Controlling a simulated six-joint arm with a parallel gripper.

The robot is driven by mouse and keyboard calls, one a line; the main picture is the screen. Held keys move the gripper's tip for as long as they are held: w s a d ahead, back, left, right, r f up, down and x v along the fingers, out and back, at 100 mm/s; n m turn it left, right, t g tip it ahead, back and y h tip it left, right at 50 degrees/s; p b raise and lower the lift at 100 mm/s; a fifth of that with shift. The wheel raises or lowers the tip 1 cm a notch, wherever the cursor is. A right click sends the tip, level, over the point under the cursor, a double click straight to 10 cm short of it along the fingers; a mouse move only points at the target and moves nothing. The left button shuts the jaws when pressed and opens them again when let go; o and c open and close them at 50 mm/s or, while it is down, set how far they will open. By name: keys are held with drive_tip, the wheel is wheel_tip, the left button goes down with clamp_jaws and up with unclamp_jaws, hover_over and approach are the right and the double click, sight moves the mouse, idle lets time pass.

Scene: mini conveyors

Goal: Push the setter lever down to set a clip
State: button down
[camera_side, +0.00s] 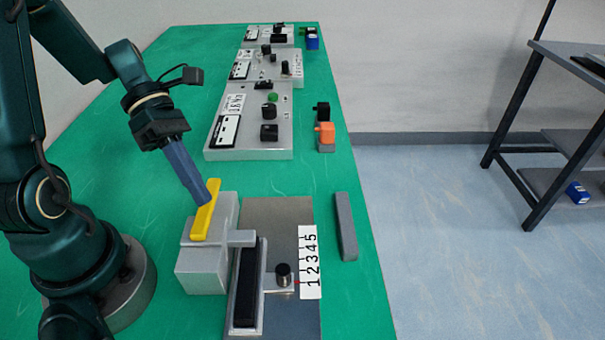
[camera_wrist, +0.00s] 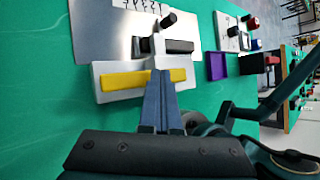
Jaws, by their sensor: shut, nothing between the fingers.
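The yellow setter lever (camera_side: 203,222) lies along the top of a grey block (camera_side: 207,270). In the wrist view the lever (camera_wrist: 125,81) runs across the block, partly covered by my fingers. My gripper (camera_side: 208,200) is shut and empty, with its blue-grey fingertips at the far half of the lever; they look touching or very close. In the wrist view the gripper (camera_wrist: 158,76) overlaps the lever right of its middle. I cannot make out a clip for certain.
Beside the block is a mini conveyor with a black belt (camera_side: 246,285), a black knob (camera_side: 283,270) and a numbered scale (camera_side: 308,262). A dark grey bar (camera_side: 345,226) lies at the right. Several control panels (camera_side: 225,140) stand farther back. Green mat (camera_side: 160,205) is clear between.

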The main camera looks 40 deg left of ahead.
drive_tip(key=shift+f, duration=0.45)
idle(0.5)
drive_tip(key=shift+r, duration=1.25)
drive_tip(key=shift+r, duration=2.55)
